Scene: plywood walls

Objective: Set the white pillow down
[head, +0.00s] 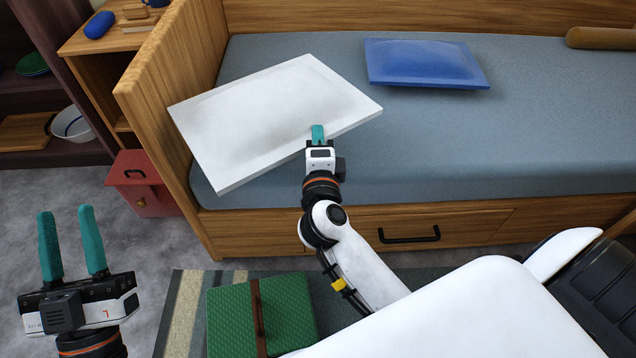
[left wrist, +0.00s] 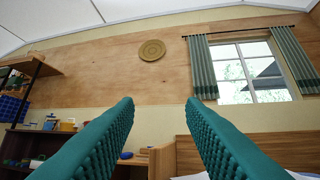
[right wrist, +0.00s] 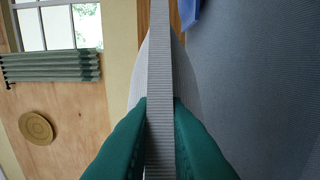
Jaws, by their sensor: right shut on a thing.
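In the right wrist view the teal fingers pinch the pillow's ribbed edge (right wrist: 160,120) from both sides. Whether the pillow touches the mattress (head: 440,140) cannot be told for sure; it seems held above it. My left gripper (head: 72,245) is open and empty, pointing up, left of the bed.
A blue pillow (head: 425,62) lies at the back of the mattress, and a brown bolster (head: 600,38) at the far right. The mattress middle and right are clear. A red box (head: 142,185) and a green case (head: 285,310) are on the floor. Wooden end panel (head: 170,75) rises at left.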

